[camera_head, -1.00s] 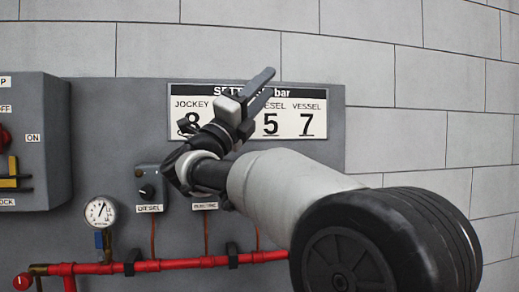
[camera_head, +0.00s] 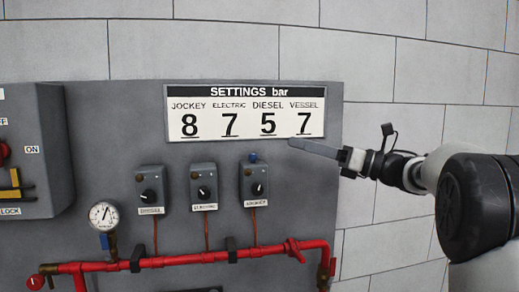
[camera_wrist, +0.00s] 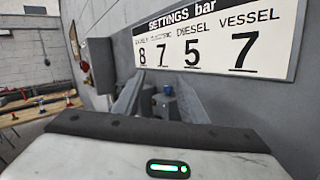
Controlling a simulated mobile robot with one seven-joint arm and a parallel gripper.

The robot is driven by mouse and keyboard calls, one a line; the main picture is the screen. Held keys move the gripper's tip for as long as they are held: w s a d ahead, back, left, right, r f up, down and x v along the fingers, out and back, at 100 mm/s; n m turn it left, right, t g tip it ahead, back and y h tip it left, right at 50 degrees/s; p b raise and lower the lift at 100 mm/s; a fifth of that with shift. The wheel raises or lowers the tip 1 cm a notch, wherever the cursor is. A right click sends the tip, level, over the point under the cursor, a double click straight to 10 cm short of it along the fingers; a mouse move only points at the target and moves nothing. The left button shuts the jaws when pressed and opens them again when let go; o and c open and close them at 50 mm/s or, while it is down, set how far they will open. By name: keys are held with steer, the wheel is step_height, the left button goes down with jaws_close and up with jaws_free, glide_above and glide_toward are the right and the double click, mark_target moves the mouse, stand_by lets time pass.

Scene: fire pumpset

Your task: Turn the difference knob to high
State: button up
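Three grey switch boxes hang on the grey panel in the head view: diesel (camera_head: 150,188), electric (camera_head: 203,186) and jockey (camera_head: 253,183). Each has a round black knob on its front; the jockey knob (camera_head: 258,189) has a light mark. A small blue cap (camera_head: 253,157) tops the jockey box and also shows in the wrist view (camera_wrist: 168,89). No label reading "difference" or "high" is legible. My gripper (camera_head: 308,147) is right of and slightly above the jockey box, apart from it. In the wrist view its two fingers (camera_wrist: 160,92) are spread and empty.
A settings sign (camera_head: 246,113) is above the boxes. Red pipes (camera_head: 190,260) run below them, with a pressure gauge (camera_head: 103,215) at left. A larger control box (camera_head: 35,150) stands out at far left. Bare block wall (camera_head: 400,70) is on the right.

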steer(key=n+h, duration=0.2)
glide_toward(259, 164)
steer(key=p+x, duration=0.1)
steer(key=x, duration=0.2)
steer(key=r+p+x, duration=0.1)
steer(key=x, duration=0.2)
steer(key=r+p+x, duration=0.1)
steer(key=x, duration=0.3)
steer(key=shift+w, duration=0.2)
steer(key=shift+f, duration=0.1)
jaws_close()
